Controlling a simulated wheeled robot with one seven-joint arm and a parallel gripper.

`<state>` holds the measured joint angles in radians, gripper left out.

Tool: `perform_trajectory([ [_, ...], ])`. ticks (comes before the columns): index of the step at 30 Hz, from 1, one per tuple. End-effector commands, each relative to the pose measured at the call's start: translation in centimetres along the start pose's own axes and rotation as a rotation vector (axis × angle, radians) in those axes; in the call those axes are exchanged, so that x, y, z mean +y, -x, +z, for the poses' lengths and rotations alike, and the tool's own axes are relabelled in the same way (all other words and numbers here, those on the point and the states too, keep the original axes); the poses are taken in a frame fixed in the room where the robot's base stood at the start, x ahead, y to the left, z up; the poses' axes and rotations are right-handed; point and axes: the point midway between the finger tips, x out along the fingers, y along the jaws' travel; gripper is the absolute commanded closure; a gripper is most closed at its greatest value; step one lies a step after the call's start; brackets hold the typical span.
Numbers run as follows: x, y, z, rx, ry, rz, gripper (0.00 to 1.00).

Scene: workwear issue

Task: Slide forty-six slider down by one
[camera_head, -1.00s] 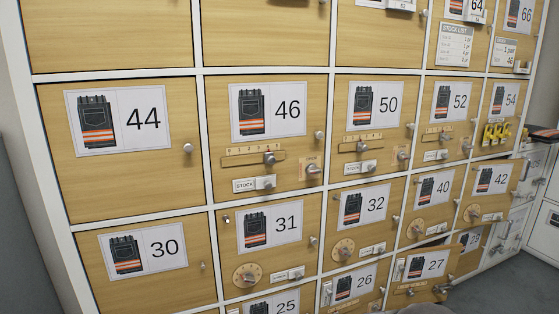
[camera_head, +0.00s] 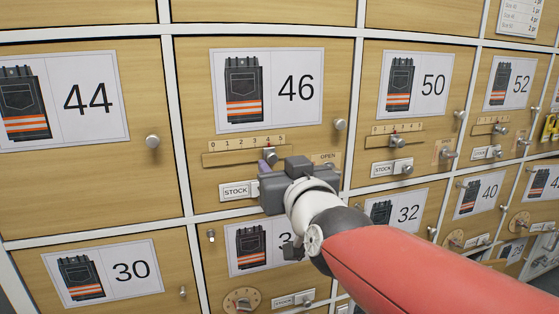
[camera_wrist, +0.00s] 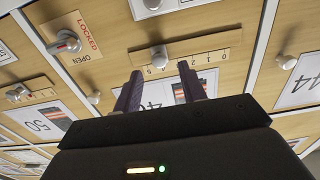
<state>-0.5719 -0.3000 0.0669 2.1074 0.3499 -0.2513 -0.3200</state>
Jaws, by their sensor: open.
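The forty-six door (camera_head: 195,95) is wooden, with a trousers picture label (camera_head: 268,88). Below the label is a slider scale marked 0 to 5. The slider knob (camera_head: 270,155) is a silver knob near the 4, toward the high end. In the wrist view, which is upside down, the slider knob (camera_wrist: 158,57) lies beyond my fingertips, with the scale plate (camera_wrist: 205,45) around it. My gripper (camera_head: 268,163) is just below and in front of the knob. My gripper's two dark fingers (camera_wrist: 160,80) are apart, with nothing between them.
A locked/open knob (camera_wrist: 68,43) is on the same door beside the slider; in the head view my gripper partly covers its plate. A STOCK plate (camera_head: 236,191) lies left of my gripper. A round door knob (camera_head: 340,124) sticks out at right. Neighbouring doors carry similar knobs.

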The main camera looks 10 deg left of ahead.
Motion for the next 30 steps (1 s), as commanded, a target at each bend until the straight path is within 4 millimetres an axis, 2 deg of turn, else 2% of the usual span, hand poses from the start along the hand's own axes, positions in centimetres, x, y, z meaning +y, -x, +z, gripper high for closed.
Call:
perform_trajectory([
  [1,-0.1,-0.9,0.1,-0.002,0.001,-0.002,0.59],
  [6,0.0,-2.5,0.0,-0.001,0.0,-0.001,0.59],
  [16,0.0,-3.0,0.0,-0.001,0.0,-0.001,0.59],
  [26,0.0,-3.0,0.0,-0.001,0.0,-0.001,1.0],
  [30,0.0,-3.0,0.0,-0.001,0.0,-0.001,1.0],
])
